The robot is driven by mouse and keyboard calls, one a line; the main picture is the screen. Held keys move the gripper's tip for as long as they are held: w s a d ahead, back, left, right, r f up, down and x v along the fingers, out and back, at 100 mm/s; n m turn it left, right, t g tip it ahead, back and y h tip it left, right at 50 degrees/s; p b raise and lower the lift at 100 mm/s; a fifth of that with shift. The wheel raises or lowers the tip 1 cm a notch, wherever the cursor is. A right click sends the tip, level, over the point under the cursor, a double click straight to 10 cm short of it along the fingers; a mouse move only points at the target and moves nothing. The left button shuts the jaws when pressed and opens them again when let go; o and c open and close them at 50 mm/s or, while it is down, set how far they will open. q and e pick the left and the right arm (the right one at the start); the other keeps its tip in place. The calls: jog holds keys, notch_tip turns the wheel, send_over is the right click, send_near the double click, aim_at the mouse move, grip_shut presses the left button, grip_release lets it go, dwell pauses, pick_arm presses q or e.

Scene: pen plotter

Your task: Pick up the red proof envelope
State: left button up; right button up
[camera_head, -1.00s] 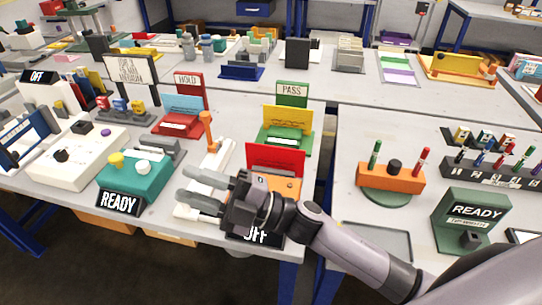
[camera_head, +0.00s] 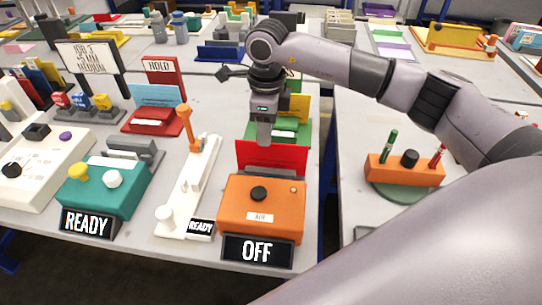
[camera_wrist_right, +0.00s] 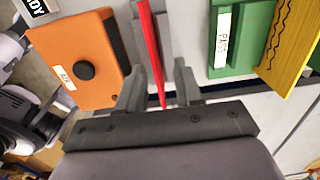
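The red proof envelope (camera_head: 270,155) stands upright behind the orange box in the head view, its lower part hidden by the box. In the right wrist view the envelope (camera_wrist_right: 152,50) shows edge-on as a thin red strip between my right gripper's two fingers. My right gripper (camera_head: 264,140) points down over the envelope's top edge. In the wrist view its fingers (camera_wrist_right: 159,88) are apart, with a gap on both sides of the envelope. My left gripper is not in view.
The orange box (camera_head: 260,207) with a black knob and OFF sign (camera_head: 258,250) stands in front of the envelope. A green holder (camera_wrist_right: 240,38) with a yellow card (camera_wrist_right: 290,50) is close behind. A white lever base (camera_head: 190,190) stands to the left.

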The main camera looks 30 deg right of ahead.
aim_at(271, 155)
jog(key=shift+s+d+f, duration=0.1)
jog(key=shift+s+d, duration=0.25)
jog(key=shift+s, duration=0.3)
jog(key=shift+s+f, duration=0.15)
jog(key=shift+f, duration=0.05)
jog(key=f, duration=0.3)
jog(key=f+p, duration=0.1)
jog(key=f, duration=0.3)
jog(key=shift+w+a, duration=0.1)
jog(key=shift+w, duration=0.1)
jog(key=shift+r, duration=0.1)
grip_shut()
